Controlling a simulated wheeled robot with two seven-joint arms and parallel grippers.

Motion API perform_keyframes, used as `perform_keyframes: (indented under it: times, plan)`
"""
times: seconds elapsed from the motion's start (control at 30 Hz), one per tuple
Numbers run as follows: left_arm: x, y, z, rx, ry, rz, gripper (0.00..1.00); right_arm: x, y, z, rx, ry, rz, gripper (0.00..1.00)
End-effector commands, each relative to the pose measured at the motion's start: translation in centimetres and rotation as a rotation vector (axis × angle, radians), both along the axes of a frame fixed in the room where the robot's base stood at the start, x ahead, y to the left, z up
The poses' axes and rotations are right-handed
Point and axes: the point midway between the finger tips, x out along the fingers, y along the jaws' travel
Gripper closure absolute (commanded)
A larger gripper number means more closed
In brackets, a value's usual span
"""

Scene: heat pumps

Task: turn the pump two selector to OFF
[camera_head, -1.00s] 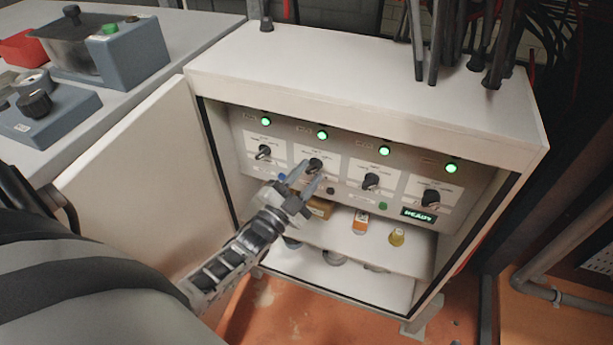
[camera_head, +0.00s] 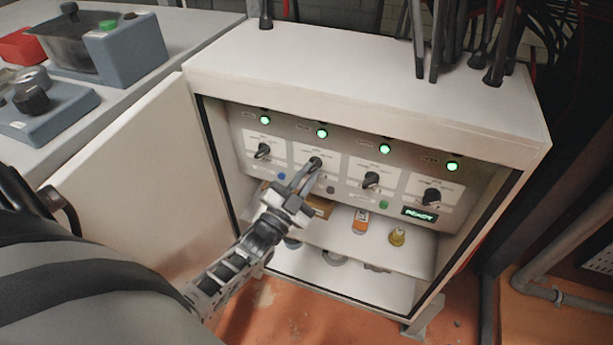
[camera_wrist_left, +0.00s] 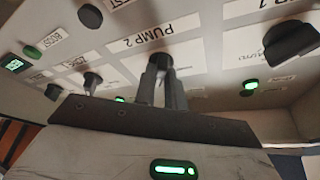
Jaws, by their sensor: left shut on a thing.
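The pump two selector (camera_head: 315,162) is a black knob, second from the left on the grey control panel inside the cabinet. My left gripper (camera_head: 307,176) reaches it from below and is shut on it, with the fingers covering part of the knob. In the left wrist view the gripper's two fingers (camera_wrist_left: 161,76) close on the dark knob (camera_wrist_left: 159,60) beside the label "PUMP 2" (camera_wrist_left: 140,40). The selector's exact pointing direction is hidden by the fingers. My right gripper is not in view.
Other black selectors stand at the left (camera_head: 263,151) and right (camera_head: 371,180) of it. Green lamps (camera_head: 322,133) glow above the selectors. A "READY" display (camera_head: 420,214) sits lower right. The open cabinet door (camera_head: 140,185) is at the left. A shelf below holds small items, including an orange one (camera_head: 360,221).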

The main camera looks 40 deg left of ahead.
Motion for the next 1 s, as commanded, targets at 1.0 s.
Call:
perform_keyframes:
  times: [1.0]
  plan:
    - [0.1,-0.6,-0.3,-0.593,-0.142,0.0,1.0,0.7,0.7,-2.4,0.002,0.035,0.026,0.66]
